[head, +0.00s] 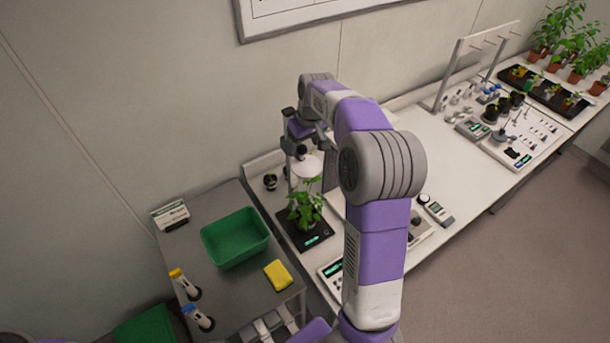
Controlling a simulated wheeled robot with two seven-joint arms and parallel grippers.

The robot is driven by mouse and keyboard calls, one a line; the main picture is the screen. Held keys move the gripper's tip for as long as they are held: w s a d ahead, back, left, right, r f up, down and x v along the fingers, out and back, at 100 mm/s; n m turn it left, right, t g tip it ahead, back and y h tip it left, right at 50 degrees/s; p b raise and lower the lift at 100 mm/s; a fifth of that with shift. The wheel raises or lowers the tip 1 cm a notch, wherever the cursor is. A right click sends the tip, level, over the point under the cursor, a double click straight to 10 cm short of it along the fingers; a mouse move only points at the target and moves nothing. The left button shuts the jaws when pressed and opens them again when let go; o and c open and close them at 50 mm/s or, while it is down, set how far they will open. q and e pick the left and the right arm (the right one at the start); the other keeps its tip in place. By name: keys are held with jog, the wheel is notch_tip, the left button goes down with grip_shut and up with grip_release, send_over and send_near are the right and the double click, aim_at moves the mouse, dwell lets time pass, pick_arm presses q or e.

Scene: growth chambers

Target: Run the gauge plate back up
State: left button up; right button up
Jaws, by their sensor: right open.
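The gauge plate, a pale round disc (308,166), sits on an upright post above a leafy potted plant (306,208). The plant stands on a black base (318,237) with a small lit display. A gap shows between the plate and most of the leaves, but some upper leaves are close to its underside. My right gripper (299,139) is open by the post, just above the plate; my own forearm partly hides it. What looks like my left gripper (273,328) is at the bottom edge, cut off by the frame.
A grey side table holds a green bin (236,238), a yellow sponge (278,275), a sign (170,215) and two capped bottles. On the white bench, a handheld meter (436,210) lies right of my arm. A rack (470,62) and potted plants stand farther back.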

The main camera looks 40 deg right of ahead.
aim_at(306, 164)
jog(key=shift+v, duration=2.3)
